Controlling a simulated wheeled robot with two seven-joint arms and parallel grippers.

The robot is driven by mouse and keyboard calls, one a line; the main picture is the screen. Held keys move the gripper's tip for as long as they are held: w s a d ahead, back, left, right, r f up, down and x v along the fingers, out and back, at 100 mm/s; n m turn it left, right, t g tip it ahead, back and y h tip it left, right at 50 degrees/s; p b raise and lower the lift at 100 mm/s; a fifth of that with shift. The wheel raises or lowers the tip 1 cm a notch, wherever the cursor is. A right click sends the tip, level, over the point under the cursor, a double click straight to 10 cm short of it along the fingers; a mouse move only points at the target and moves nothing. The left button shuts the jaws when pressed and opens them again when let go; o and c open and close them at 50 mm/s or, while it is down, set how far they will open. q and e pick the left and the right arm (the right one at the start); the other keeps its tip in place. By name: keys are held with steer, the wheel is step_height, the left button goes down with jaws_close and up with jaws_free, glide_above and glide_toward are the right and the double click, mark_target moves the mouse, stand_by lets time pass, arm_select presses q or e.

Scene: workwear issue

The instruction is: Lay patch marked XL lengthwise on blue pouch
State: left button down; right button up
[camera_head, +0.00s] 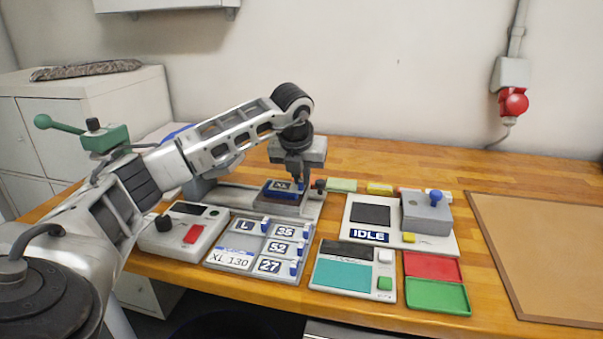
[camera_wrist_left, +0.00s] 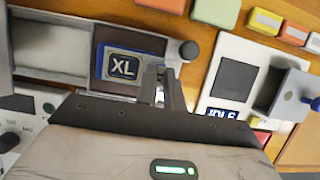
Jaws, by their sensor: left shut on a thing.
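The patch marked XL (camera_head: 282,186) is dark with light lettering. It also shows in the wrist view (camera_wrist_left: 122,66). My left gripper (camera_head: 299,183) is shut on its blue tab at the right end. The patch is over the blue pouch (camera_head: 280,196) on the bed of the grey press, and a blue edge (camera_wrist_left: 99,60) shows along the patch's left side in the wrist view. The patch looks roughly lined up with the pouch. I cannot tell whether it touches the pouch or hovers just above. My right gripper is in neither view.
A grey tray (camera_head: 233,258) in front holds patches marked L, 35, 52 and 27. A device with an IDLE sign (camera_head: 370,236) stands right. Red and green trays (camera_head: 437,295) lie front right.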

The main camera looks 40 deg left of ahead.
arm_select(q)
steer(key=shift+f, duration=0.2)
steer(key=c, duration=1.5)
jaws_free()
steer(key=shift+r, duration=0.1)
steer(key=shift+r, duration=0.15)
steer(key=v, duration=1.2)
